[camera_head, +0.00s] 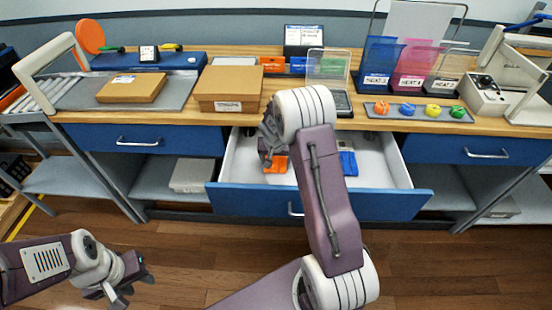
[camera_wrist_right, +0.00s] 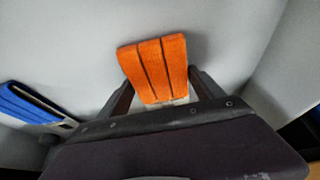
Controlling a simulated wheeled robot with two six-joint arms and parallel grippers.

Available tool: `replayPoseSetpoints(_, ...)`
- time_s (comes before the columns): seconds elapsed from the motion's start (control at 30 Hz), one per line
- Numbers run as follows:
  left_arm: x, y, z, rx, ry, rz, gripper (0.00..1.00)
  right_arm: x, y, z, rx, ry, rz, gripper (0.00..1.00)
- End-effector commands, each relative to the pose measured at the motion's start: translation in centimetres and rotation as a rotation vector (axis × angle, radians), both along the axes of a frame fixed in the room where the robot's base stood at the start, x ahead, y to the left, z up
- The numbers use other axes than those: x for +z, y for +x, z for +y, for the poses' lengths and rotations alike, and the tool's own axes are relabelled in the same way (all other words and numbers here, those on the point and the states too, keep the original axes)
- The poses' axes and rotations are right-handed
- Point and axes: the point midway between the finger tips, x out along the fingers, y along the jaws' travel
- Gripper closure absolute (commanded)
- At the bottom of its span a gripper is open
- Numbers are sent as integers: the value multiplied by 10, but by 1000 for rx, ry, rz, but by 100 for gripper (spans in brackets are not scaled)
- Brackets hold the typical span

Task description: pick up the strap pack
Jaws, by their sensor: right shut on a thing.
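An orange strap pack (camera_head: 277,165) with dark grooves is inside the open blue drawer (camera_head: 383,202). It also shows in the right wrist view (camera_wrist_right: 155,66), between the two fingers. My right gripper (camera_head: 268,145) reaches down into the drawer and is shut on this orange pack; its fingertips (camera_wrist_right: 160,88) lie on either side of it. Whether the pack touches the drawer floor cannot be told. A blue strap pack (camera_head: 348,163) lies to the right in the drawer, partly hidden by my right arm, and at the left of the wrist view (camera_wrist_right: 35,104). My left gripper (camera_head: 133,284) is open and empty above the floor.
The drawer walls stand close around my right gripper. On the worktop above are a cardboard box (camera_head: 228,88), colored bins (camera_head: 378,65) and a tray of small colored pieces (camera_head: 418,111). The wooden floor before the bench is clear.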

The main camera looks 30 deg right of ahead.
Motion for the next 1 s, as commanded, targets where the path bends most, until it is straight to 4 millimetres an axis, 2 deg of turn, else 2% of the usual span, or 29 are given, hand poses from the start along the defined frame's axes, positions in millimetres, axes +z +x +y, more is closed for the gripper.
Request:
replayPoseSetpoints(0.07, 8, 0, 0, 0, 0, 0, 64, 7, 0, 0, 0, 0, 0, 64)
replayPoseSetpoints(0.17, 10, 0, 0, 0, 0, 0, 64, 19, 1, 0, 0, -2, -3, 64)
replayPoseSetpoints(0.3, 18, 0, 0, 0, 0, 0, 64, 49, 1, 0, 0, -1, -5, 64)
replayPoseSetpoints(0.4, 13, 0, 0, 0, 0, 0, 64, 58, -22, 2, -1, -1, -2, 64)
replayPoseSetpoints(0.73, 16, 0, 0, 0, 0, 0, 64, 102, -94, 10, -1, -1, -3, 64)
replayPoseSetpoints(0.87, 18, 0, 0, 0, 0, 0, 64, 111, -110, 12, -1, 0, -1, 64)
replayPoseSetpoints(1.0, 18, 0, 0, 0, 0, 0, 64, 114, -116, 13, 0, 0, 0, 64)
